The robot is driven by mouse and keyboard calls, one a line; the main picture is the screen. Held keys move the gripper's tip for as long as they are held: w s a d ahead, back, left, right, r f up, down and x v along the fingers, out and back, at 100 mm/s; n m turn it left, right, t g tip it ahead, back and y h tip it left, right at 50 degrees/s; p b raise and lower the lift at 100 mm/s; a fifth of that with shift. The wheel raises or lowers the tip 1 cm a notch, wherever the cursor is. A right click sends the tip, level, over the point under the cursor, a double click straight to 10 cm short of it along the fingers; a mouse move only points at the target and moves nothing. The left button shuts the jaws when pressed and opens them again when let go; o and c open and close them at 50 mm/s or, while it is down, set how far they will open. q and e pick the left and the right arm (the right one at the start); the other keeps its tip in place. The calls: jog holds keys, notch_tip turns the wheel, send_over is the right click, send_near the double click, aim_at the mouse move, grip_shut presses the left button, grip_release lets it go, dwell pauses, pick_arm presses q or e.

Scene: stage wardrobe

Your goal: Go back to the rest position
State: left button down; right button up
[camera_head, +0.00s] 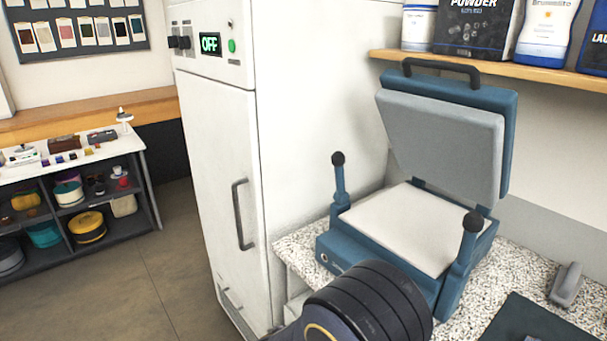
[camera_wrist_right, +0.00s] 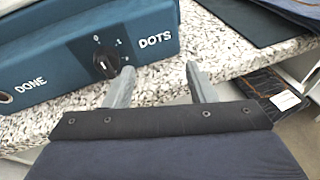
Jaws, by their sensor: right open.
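My right gripper (camera_wrist_right: 160,70) shows in the right wrist view with its two grey fingers apart and nothing between them. The fingers are over the speckled counter (camera_wrist_right: 225,50), close to the front of the blue press (camera_wrist_right: 60,55). That front has a black knob (camera_wrist_right: 105,62) and the words DONE and DOTS. In the head view the press (camera_head: 330,252) stands with its padded lid (camera_head: 440,140) raised and its pale lower plate bare. A dark rounded link of my arm shows at the bottom of the head view, with no fingers visible there. My left gripper is not in view.
A tall white cabinet (camera_head: 225,150) reading OFF stands left of the press. A shelf (camera_head: 480,62) with bottles hangs above it. A grey object (camera_head: 567,285) and a dark mat (camera_head: 525,322) lie on the counter at right. Open floor (camera_head: 160,265) lies left of the cabinet.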

jog(key=s+d+r+m+g+y, duration=0.1)
jog(key=s+d+m+g+y, duration=0.6)
jog(key=s+d+m+y, duration=0.4)
jog(key=s+a+r+m+t+y, duration=0.4)
jog(key=s+r+m+t+y, duration=0.2)
jog(key=s+m, duration=0.3)
jog(key=shift+s+r+m, duration=0.2)
jog(key=shift+r+m, duration=0.15)
jog(key=shift+m, duration=1.45)
jog(key=shift+a, duration=0.1)
